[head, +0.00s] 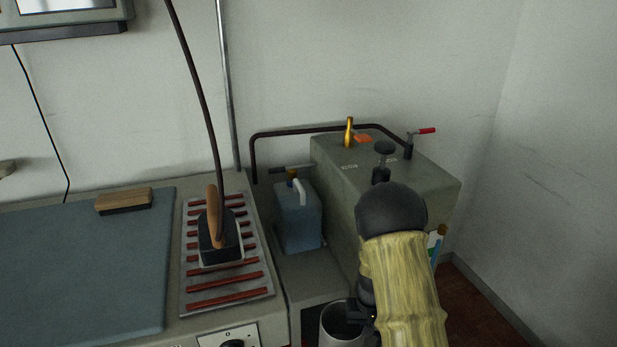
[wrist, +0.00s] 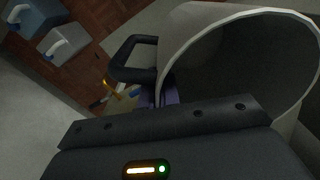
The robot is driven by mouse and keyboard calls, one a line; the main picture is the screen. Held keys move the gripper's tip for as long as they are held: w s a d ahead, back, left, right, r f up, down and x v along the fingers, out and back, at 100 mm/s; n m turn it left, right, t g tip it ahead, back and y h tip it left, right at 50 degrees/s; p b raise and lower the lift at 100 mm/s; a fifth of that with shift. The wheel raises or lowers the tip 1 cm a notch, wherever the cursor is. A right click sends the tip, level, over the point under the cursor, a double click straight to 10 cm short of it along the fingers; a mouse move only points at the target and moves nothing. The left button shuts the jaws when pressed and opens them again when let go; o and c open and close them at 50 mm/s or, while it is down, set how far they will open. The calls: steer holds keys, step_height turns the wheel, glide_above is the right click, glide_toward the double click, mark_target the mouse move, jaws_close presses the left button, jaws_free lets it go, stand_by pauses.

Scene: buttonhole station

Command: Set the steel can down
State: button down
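The steel can (head: 326,335) is at the bottom of the head view, its open mouth facing up and its lower part cut off by the frame edge. In the wrist view the can (wrist: 176,42) fills the upper right, with its wide rim and dark inside showing and a black handle (wrist: 131,72) at its side. My gripper (head: 364,322) is at the can's right side in the head view. In the wrist view my gripper (wrist: 164,98) is closed at the handle side of the can; the fingertips are mostly hidden. I cannot tell what is under the can.
A grey boiler box (head: 345,180) with a brass fitting and a red-handled valve (head: 425,131) stands behind my arm. A blue jug (head: 297,218) stands left of it on a low grey shelf (head: 308,283). An iron (head: 219,240) rests on a slatted plate beside a blue-green pad (head: 75,265).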

step_height(320, 180, up, 17)
steer(key=s+p, duration=0.1)
steer(key=p, duration=2.1)
steer(key=shift+s+r, duration=0.15)
steer(key=shift+s, duration=0.2)
steer(key=shift+d, duration=0.1)
stand_by(1.0)
steer(key=s+f, duration=0.4)
steer(key=f, duration=1.1)
steer(key=shift+f, duration=0.1)
